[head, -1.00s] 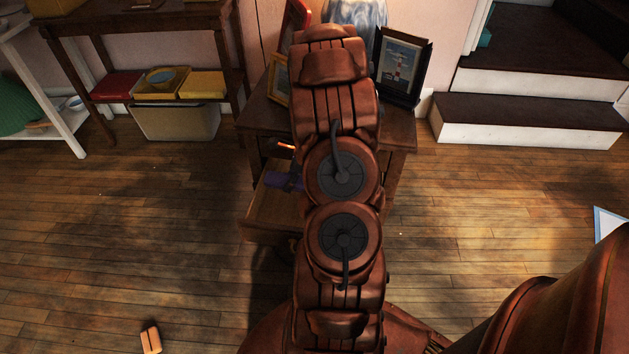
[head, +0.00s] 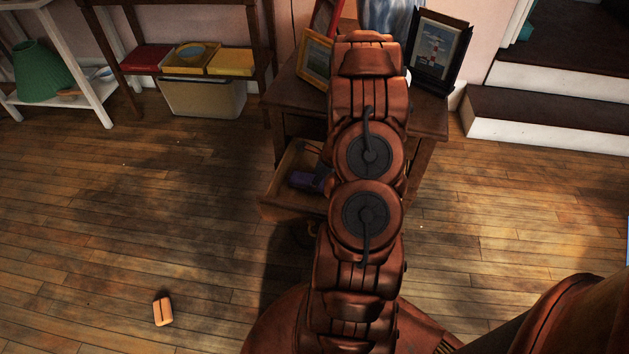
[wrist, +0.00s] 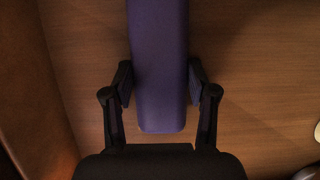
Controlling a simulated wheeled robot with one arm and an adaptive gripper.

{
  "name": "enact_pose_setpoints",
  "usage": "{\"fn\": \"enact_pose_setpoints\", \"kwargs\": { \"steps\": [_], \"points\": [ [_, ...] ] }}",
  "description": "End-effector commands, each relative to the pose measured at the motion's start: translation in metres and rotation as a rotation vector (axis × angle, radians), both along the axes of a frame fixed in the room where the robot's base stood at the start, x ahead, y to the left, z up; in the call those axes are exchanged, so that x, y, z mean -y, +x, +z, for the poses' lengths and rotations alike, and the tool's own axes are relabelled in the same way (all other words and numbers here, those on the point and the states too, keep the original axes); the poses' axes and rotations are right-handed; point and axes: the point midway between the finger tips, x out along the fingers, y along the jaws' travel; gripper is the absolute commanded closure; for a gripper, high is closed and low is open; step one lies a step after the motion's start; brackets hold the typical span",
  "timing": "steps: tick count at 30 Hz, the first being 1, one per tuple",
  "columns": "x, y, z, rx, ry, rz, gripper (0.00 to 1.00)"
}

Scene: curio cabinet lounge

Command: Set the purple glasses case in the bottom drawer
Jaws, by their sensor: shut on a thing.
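The purple glasses case (head: 304,180) is inside the outline of the open drawer (head: 268,199), low in the small wooden side table (head: 428,122). My arm covers part of the case and the drawer's right side in the head view. In the wrist view, the purple case (wrist: 160,60) runs lengthwise between the two fingers of my gripper (wrist: 160,84), which is shut on it. Brown wood, with a side wall at left, lies beneath and around it. I cannot tell whether the case touches the drawer floor.
Picture frames (head: 439,50) and a lamp stand on the side table. A shelf with a red box (head: 146,58) and yellow boxes is at back left. Steps (head: 540,120) are at right. A small orange object (head: 163,311) lies on the otherwise clear floor at left.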

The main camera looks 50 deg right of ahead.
Motion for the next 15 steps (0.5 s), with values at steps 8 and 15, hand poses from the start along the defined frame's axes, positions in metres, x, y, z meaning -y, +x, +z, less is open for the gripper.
{"fn": "enact_pose_setpoints", "kwargs": {
  "steps": [8, 15],
  "points": [
    [-0.0001, 0.0002, -0.0021, 0.001, 0.000, 0.000, 0.33],
    [-0.0001, 0.0001, -0.0022, 0.000, 0.000, 0.000, 0.17]
  ]
}}
